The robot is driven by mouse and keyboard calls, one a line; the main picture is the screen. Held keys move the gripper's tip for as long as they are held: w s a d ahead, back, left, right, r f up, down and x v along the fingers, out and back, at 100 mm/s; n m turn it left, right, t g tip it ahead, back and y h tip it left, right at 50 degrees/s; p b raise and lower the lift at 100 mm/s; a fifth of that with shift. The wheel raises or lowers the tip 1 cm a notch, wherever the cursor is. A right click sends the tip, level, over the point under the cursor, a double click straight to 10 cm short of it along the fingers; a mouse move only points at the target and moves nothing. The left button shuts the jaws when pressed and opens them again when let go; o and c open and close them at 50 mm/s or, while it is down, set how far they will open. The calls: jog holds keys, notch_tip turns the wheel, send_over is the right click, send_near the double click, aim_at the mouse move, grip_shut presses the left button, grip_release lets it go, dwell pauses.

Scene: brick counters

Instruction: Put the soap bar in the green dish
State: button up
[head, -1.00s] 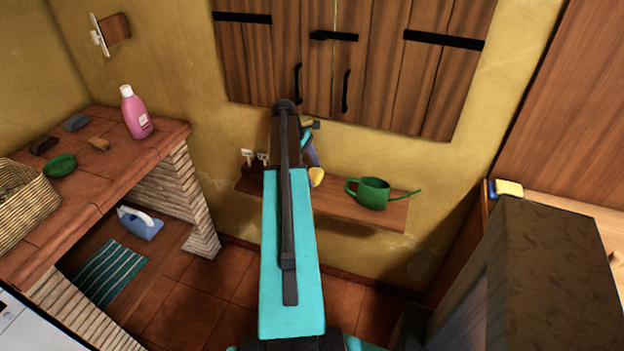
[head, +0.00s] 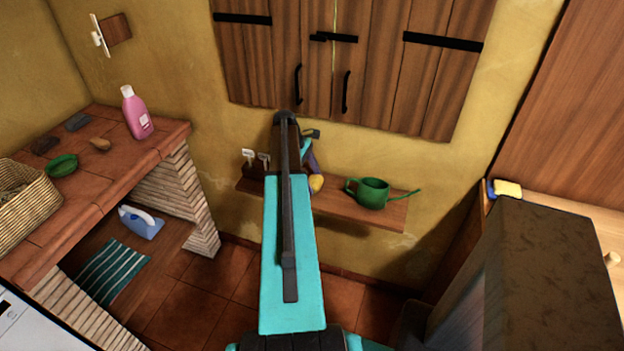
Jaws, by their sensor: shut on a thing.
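The green dish (head: 62,165) sits on the brick counter at the left, and nothing shows in it. My gripper (head: 314,174) is partly hidden behind my arm in the middle of the picture. It points down in front of the wall shelf, well to the right of the dish. It is shut on a small yellow thing, which looks like the soap bar (head: 316,184). Its fingers are too small to make out clearly.
A pink bottle (head: 136,112), a wicker basket (head: 25,212) and several small stone-like pieces stand around the dish on the counter (head: 122,173). A green watering can (head: 371,193) stands on the wall shelf (head: 385,214). A wooden cabinet (head: 385,70) hangs above.

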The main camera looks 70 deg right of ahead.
jog(key=o, duration=1.2)
jog(key=shift+f, duration=0.1)
jog(key=shift+b+v, duration=0.85)
jog(key=shift+v, duration=3.05)
